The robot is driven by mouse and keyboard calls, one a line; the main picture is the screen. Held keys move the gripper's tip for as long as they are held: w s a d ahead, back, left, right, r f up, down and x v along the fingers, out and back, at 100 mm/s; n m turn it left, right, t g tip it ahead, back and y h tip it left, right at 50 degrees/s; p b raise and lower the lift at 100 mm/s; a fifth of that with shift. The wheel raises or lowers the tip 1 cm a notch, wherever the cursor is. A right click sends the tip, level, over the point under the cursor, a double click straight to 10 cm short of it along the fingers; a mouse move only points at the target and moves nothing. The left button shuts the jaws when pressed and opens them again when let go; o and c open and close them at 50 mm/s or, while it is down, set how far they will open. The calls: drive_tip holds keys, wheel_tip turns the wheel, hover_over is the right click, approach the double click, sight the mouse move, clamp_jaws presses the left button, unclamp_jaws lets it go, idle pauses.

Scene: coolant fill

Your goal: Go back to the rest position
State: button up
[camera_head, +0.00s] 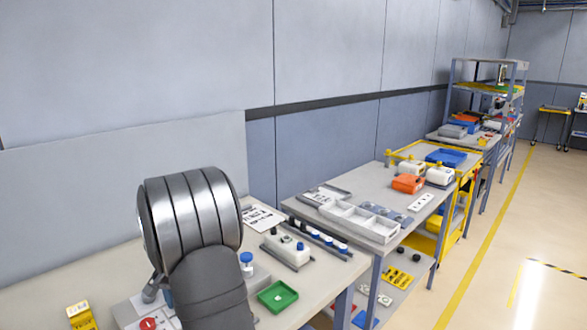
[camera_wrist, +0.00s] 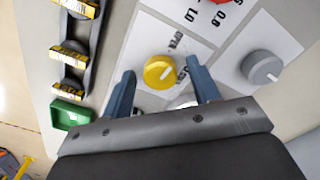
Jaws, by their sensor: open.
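My gripper (camera_wrist: 160,90) shows in the wrist view with its two blue fingers apart. It is open, and no object is held between the fingers. A yellow knob (camera_wrist: 159,72) on a white plate marked "OPEN" appears between and just beyond the fingertips; I cannot tell whether they touch it. In the head view a large part of my arm stands in front of the near bench (camera_head: 335,277), and my gripper is not visible there.
A grey knob (camera_wrist: 262,68) and a red part (camera_wrist: 208,3) are near the yellow knob. A green tray (camera_head: 278,296) lies on the near bench beside a white block with dark caps (camera_head: 287,252). A yellow box (camera_head: 81,317) stands at lower left. More benches recede right; floor (camera_head: 520,240) is clear.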

drive_tip(key=m, duration=0.5)
idle(0.4)
idle(1.4)
drive_tip(key=o, duration=0.7)
drive_tip(key=shift+r+m, duration=0.15)
drive_tip(key=shift+m, duration=0.25)
drive_tip(key=shift+o, duration=1.3)
drive_tip(key=shift+w+r+m+y, duration=0.1)
drive_tip(key=shift+r+m+y, duration=0.3)
drive_tip(key=shift+m, duration=0.1)
drive_tip(key=w+d+r+m+t+y, duration=0.25)
drive_tip(key=r+m, duration=0.35)
drive_tip(key=m, duration=0.4)
drive_tip(key=w+d+r+m+t+y, duration=0.1)
drive_tip(key=r+m+t+y, duration=0.25)
drive_tip(key=r+m, duration=0.5)
drive_tip(key=shift+m, duration=0.55)
drive_tip(key=x, duration=0.3)
drive_tip(key=d+x, duration=0.1)
drive_tip(key=x, duration=0.3)
drive_tip(key=f+x, duration=0.1)
drive_tip(key=x, duration=0.3)
drive_tip(key=shift+d+f, duration=0.15)
